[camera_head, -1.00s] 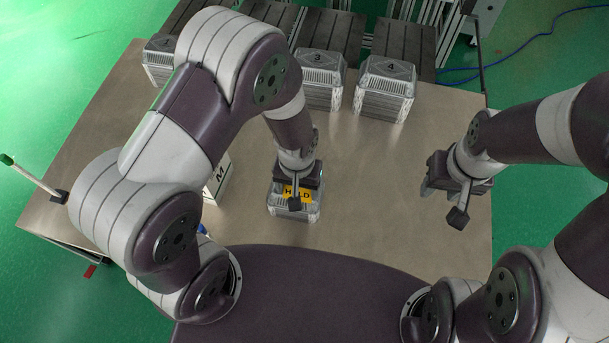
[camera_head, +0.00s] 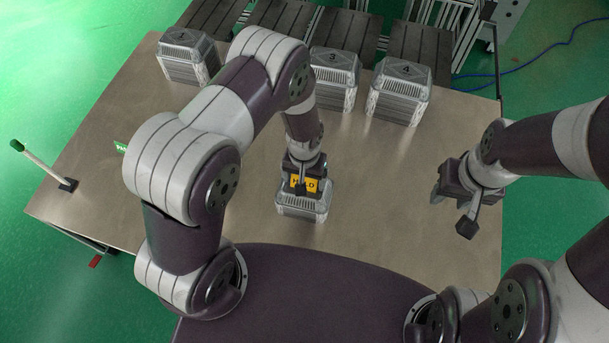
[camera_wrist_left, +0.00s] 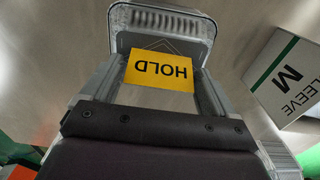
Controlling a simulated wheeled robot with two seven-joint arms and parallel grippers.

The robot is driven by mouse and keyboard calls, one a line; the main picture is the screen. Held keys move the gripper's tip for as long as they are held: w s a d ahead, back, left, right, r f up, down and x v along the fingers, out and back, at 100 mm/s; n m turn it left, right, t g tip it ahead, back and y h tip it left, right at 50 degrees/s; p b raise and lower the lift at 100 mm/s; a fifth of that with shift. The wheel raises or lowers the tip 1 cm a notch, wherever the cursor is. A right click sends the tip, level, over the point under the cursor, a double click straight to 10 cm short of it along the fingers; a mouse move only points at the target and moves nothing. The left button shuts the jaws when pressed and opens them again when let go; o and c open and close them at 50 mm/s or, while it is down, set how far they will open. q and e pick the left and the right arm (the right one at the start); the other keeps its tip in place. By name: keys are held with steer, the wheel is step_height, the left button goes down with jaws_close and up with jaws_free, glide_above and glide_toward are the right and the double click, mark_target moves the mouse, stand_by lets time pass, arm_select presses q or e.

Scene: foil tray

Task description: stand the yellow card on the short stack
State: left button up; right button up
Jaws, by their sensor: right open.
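The yellow card (camera_head: 304,184), marked HOLD, is at the top of the short stack (camera_head: 303,209), a low grey ribbed block on the table. In the left wrist view the card (camera_wrist_left: 160,68) sits between the two fingers of my left gripper (camera_wrist_left: 160,80), their inner sides close to its edges. The stack's rimmed top (camera_wrist_left: 205,35) lies beyond it. I cannot tell whether the card touches the stack. In the head view my left gripper (camera_head: 303,172) is over the stack, its fingers mostly hidden. My right gripper (camera_head: 440,192) is open and empty at the table's right.
Grey blocks stand along the back edge, including one marked 3 (camera_head: 333,80) and one marked 4 (camera_head: 400,95). A white sleeve box marked M (camera_wrist_left: 290,80) is beside the stack. A green label (camera_head: 120,147) shows left of my arm. The table's middle right is clear.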

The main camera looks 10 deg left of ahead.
arm_select(q)
steer(key=shift+o, duration=0.3)
steer(key=shift+r, duration=0.3)
step_height(320, 180, up, 11)
steer(key=p, duration=0.1)
steer(key=s+a+r+t, duration=0.1)
steer(key=s+a+r, duration=0.6)
steer(key=r, duration=0.5)
steer(key=shift+s+a, duration=0.15)
steer(key=shift+s, duration=0.55)
step_height(320, 180, up, 5)
steer(key=p, duration=0.5)
steer(key=shift+f, duration=0.15)
